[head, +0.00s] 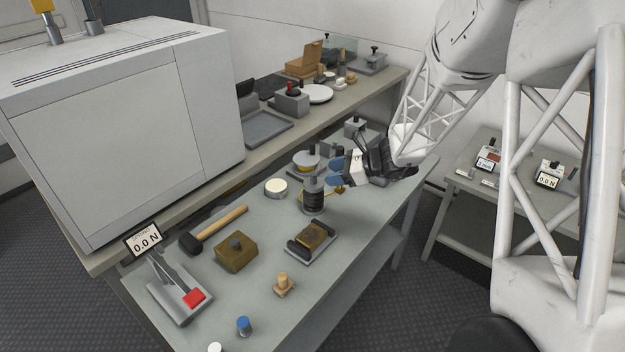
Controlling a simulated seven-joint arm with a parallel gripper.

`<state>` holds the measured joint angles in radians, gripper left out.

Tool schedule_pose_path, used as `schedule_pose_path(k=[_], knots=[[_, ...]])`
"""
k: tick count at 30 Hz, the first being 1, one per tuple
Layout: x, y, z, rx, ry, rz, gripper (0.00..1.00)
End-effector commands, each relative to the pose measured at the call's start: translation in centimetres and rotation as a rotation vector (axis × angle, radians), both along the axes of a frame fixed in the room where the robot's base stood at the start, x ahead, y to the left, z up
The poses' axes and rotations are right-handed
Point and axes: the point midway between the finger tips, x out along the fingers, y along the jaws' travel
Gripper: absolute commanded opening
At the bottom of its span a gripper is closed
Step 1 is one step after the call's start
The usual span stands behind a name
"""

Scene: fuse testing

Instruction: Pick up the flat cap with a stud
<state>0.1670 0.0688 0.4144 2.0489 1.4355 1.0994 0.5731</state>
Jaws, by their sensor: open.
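Two pieces could be the flat cap with a stud, and I cannot tell which it is. The other is a small tan piece with a flat base and a short post (283,286), nearer the front. My gripper (336,173), with blue fingertips, is over the table's far right part, well beyond both pieces. It is open, and I see nothing held in it. A dark ribbed cylinder (313,196) stands just in front of it.
A hammer (217,230), a cream round tin (276,187), a grey fixture with a brown block (312,240) and a red-tipped lever device (178,290) stand around. A blue-topped piece (244,326) is near the front edge. A large white cabinet (120,130) rises at left.

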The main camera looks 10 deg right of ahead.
Motion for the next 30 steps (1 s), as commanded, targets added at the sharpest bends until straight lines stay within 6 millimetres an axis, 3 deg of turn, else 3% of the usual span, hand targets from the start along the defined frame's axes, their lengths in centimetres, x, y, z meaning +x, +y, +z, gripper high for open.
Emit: schedule_pose_path(k=[3,8,21,30], knots=[[1.7,-0.6,-1.6,0.052,0.039,-0.064,0.52],[2.9,-1.0,-2.5,0.091,0.065,-0.112,0.52],[3.1,-1.0,-2.7,0.098,0.07,-0.121,0.52],[3.8,0.6,-3.4,0.097,0.07,-0.12,0.52]])
